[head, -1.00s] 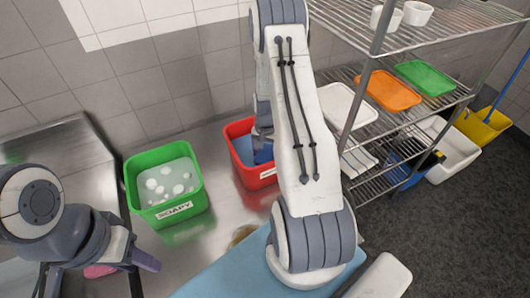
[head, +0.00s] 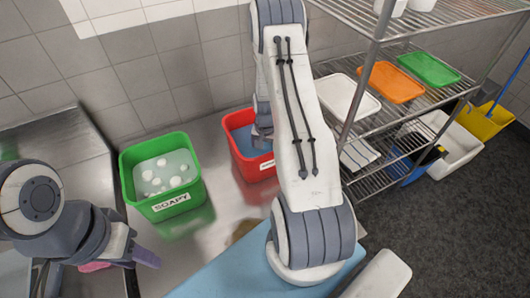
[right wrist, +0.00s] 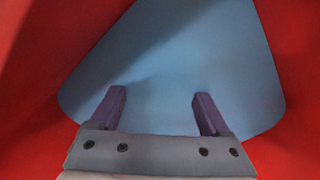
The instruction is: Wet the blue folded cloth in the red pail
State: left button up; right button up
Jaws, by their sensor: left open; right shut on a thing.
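The red pail (head: 256,169) stands on the metal counter against the tiled wall, with blue water (head: 243,140) in it. My right gripper (right wrist: 160,100) reaches down inside the pail, its two purple fingers apart on either side of a gripped thing. In the head view my right arm partly covers the pail. The blue folded cloth cannot be told from the blue water between the fingers in the wrist view. My left gripper (head: 140,268) is open at the lower left, away from the pail.
A green tub (head: 170,207) labelled SOAPY, with foamy water, stands left of the pail. A wire shelf (head: 420,120) with white, orange and green trays is at the right. A yellow bucket (head: 484,122) stands on the floor behind it. Bare counter lies between the tubs.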

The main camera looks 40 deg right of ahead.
jog(key=shift+f+b, duration=0.5)
jog(key=shift+f, duration=0.05)
dwell(1.5)
jog(key=shift+r, duration=0.1)
jog(key=shift+r+p, duration=2.45)
jog(key=shift+r, duration=0.95)
